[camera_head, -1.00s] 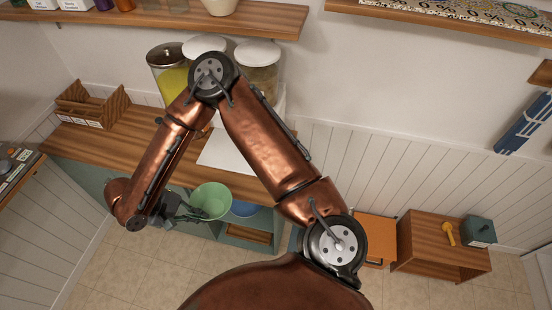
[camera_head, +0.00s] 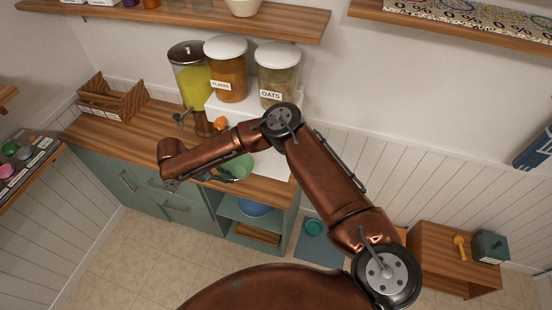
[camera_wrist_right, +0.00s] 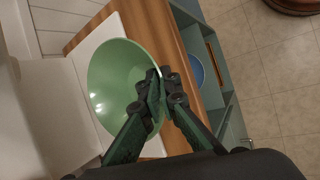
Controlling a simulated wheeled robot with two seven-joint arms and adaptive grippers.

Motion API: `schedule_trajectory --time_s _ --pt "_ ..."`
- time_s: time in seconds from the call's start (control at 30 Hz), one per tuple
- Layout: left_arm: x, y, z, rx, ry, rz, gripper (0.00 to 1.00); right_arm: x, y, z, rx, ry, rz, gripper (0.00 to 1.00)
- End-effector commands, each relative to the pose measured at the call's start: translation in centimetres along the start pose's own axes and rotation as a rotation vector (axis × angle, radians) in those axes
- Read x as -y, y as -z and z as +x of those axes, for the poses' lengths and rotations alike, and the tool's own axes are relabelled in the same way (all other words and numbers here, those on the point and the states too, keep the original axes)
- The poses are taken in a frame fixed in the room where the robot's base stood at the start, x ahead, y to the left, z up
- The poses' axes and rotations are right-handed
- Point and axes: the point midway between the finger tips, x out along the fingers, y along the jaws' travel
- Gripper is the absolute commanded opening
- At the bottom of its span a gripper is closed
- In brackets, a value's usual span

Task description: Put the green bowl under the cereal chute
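The green bowl (camera_head: 238,167) is over the front part of the wooden counter, partly hidden behind my right arm. My right gripper (camera_head: 222,175) is at its left front rim. In the right wrist view the gripper (camera_wrist_right: 153,90) is shut on the rim of the bowl (camera_wrist_right: 115,80), which looks empty and tilted in that picture. The cereal dispenser stands behind, with a flakes jar (camera_head: 228,85) and an oats jar (camera_head: 276,82). An orange part (camera_head: 220,123) shows below the flakes jar; my arm hides the area under the oats jar. My left gripper is not in view.
A white mat or tray (camera_head: 272,168) lies below the jars. A yellow drink dispenser (camera_head: 190,80) stands to their left, a wooden caddy (camera_head: 110,101) at the counter's far left. A blue bowl (camera_head: 253,208) sits on the open shelf below.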

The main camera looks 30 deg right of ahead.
Motion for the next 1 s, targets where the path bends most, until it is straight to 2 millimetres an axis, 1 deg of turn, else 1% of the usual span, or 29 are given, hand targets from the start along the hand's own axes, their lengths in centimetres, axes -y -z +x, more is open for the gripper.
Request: schedule_trajectory --time_s 0.03,0.1,0.2,0.27,0.37,0.5,0.8,0.9,1.0 --pt "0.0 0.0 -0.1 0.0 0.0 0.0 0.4 -0.3 1.2 0.7 -0.006 -0.006 -0.022 0.0" --pt "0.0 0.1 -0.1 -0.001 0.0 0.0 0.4 -1.0 2.5 1.6 -0.019 -0.022 -0.051 0.0" --pt "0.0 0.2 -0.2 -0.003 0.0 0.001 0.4 -1.6 3.4 2.3 -0.031 -0.034 -0.076 0.0" --pt "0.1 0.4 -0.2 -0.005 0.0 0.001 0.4 -2.0 3.5 2.6 -0.035 -0.039 -0.082 0.0" --pt "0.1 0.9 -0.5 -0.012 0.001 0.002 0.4 -3.3 3.0 3.4 -0.037 -0.043 -0.085 0.0" --pt "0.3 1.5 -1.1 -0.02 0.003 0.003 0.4 -5.8 1.4 5.2 -0.037 -0.044 -0.083 0.0" --pt "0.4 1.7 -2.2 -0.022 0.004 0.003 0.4 -11.2 -1.9 9.4 -0.038 -0.043 -0.083 0.0" --pt "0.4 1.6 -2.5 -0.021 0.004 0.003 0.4 -12.8 -2.9 10.7 -0.038 -0.043 -0.083 0.0" --pt "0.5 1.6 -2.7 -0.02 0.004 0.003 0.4 -13.9 -3.6 11.7 -0.038 -0.042 -0.085 0.0"
